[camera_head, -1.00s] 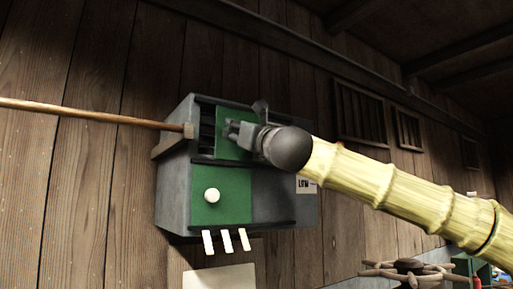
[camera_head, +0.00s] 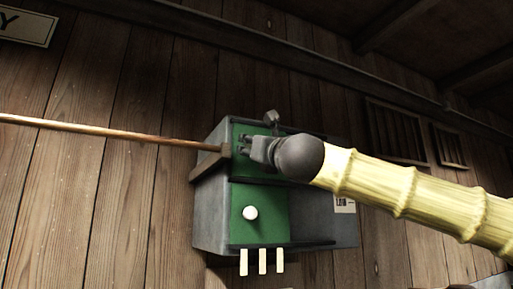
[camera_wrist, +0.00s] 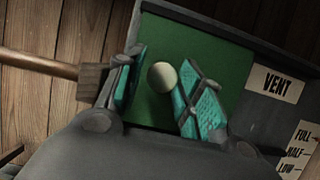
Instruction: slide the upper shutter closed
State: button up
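The upper shutter (camera_head: 240,132) is a green panel in the upper half of a grey wall box. It reaches the left end of its opening, and no dark slots show there. In the wrist view the green shutter (camera_wrist: 200,45) carries a round pale knob (camera_wrist: 162,76). My gripper (camera_head: 245,147) is at this shutter, its fingers pointing left in the head view and hiding the knob there. In the wrist view my open gripper (camera_wrist: 163,92) has its teal-padded fingers on either side of the knob, close to it, without a clear grip.
A lower green shutter (camera_head: 270,196) with a white knob (camera_head: 250,213) sits below, with three pale tabs (camera_head: 262,261) under it. A wooden rod (camera_head: 120,134) sticks out left of the box. A "VENT" label (camera_wrist: 276,86) is on the box's right part.

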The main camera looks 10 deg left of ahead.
jog(key=shift+o, duration=0.4)
jog(key=shift+a, duration=0.1)
jog(key=shift+d, duration=0.25)
jog(key=v, duration=1.2)
jog(key=shift+a, duration=0.15)
